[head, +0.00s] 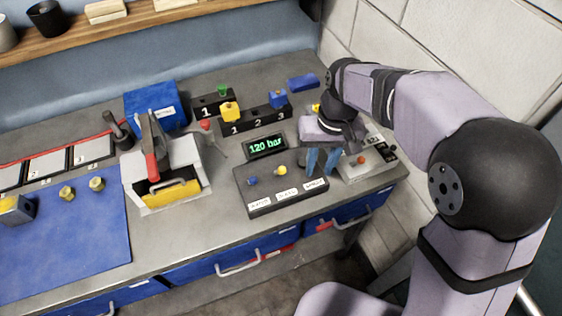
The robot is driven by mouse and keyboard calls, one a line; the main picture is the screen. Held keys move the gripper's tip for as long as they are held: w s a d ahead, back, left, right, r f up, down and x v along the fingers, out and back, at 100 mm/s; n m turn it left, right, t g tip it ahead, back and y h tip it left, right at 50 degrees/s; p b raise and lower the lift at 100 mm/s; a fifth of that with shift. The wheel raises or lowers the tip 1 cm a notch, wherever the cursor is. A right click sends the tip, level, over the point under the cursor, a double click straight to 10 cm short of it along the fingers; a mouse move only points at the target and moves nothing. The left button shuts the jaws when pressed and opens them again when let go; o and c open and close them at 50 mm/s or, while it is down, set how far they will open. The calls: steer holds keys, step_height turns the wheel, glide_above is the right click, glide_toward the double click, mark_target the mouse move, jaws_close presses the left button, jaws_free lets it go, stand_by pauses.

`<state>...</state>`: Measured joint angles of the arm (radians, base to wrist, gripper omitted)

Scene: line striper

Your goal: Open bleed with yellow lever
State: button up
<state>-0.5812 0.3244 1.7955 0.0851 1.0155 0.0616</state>
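A dark control panel (262,203) stands near the bench's front edge, with a display (265,147) reading "120 bar". The gripper hides that end of the panel, so any control there is hidden.
A grey box with a red button (361,159) stands to the right of my gripper. Behind the panel are numbered black blocks (257,120) with yellow and blue pieces. A white machine with a yellow front (172,190) stands left. The bench between machine and panel is mostly clear.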

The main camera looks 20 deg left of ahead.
step_height(320, 180, up, 2)
steer(key=n+p, duration=0.1)
steer(key=n, duration=0.1)
glide_above(281, 171)
steer(key=w, duration=0.2)
steer(key=shift+s+r, duration=0.2)
steer(key=shift+s, duration=0.05)
steer(key=shift+s+a+f+p, duration=0.15)
steer(key=shift+f+p, duration=0.45)
steer(key=shift+f, duration=1.25)
steer(key=shift+s+a+f+p, duration=0.1)
steer(key=shift+f+p, duration=0.45)
steer(key=shift+f, duration=1.25)
steer(key=shift+c, duration=0.7)
steer(key=shift+w, duration=0.1)
jaws_close()
